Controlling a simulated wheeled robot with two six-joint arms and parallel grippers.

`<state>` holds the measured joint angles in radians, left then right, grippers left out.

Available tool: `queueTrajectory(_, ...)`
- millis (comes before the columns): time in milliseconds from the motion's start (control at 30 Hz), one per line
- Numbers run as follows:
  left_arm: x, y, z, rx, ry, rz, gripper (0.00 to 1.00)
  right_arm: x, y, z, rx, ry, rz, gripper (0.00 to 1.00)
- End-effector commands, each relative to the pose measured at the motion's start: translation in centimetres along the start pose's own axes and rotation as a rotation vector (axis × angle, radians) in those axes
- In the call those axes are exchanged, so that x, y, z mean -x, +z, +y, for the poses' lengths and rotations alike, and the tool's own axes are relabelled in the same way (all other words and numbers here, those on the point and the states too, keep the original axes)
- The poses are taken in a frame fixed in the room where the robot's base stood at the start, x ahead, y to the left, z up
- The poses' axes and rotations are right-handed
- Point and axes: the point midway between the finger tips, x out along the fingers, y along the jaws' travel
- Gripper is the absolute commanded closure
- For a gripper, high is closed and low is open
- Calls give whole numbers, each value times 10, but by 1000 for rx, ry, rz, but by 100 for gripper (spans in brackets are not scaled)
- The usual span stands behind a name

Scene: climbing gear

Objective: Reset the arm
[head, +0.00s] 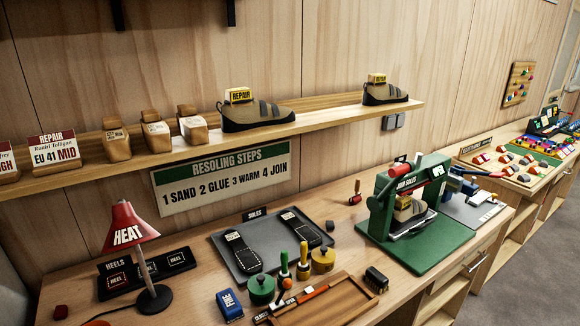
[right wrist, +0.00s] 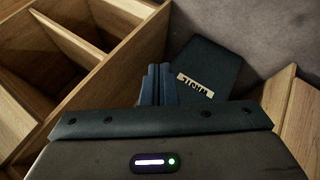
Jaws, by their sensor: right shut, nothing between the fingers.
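My right gripper (right wrist: 158,85) shows in the right wrist view. Its two dark blue fingers are pressed together with nothing between them. It points down over open space, beside wooden shelving and above a grey floor, and touches nothing that I can see. Neither gripper shows in the head view. My left gripper is not in view.
The workbench holds a green sole press (head: 420,232) with a shoe in it, a red heat lamp (head: 130,228), a grey soles tray (head: 232,262) and a wooden tool tray (head: 345,303). Shoes stand on the wall shelf (head: 325,112). Wooden compartments (right wrist: 75,45) lie left of my right gripper.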

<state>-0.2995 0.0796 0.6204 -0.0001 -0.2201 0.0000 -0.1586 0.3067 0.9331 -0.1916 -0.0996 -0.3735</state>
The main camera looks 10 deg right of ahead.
Motion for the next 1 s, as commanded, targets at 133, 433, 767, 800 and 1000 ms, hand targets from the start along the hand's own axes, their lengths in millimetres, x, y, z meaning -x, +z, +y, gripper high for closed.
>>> queueTrajectory(133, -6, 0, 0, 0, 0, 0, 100, 16, 50, -111, -210, -140, -133, 100)
queueTrajectory(433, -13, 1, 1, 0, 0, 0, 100, 83, 116, -287, -550, -332, -403, 100)
queueTrajectory(767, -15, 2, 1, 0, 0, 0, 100, 114, 132, -340, -655, -380, -501, 100)
queueTrajectory(800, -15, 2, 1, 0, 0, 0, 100, 114, 132, -339, -654, -380, -501, 100)
queueTrajectory(1000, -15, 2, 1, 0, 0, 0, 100, 114, 131, -339, -652, -379, -500, 100)
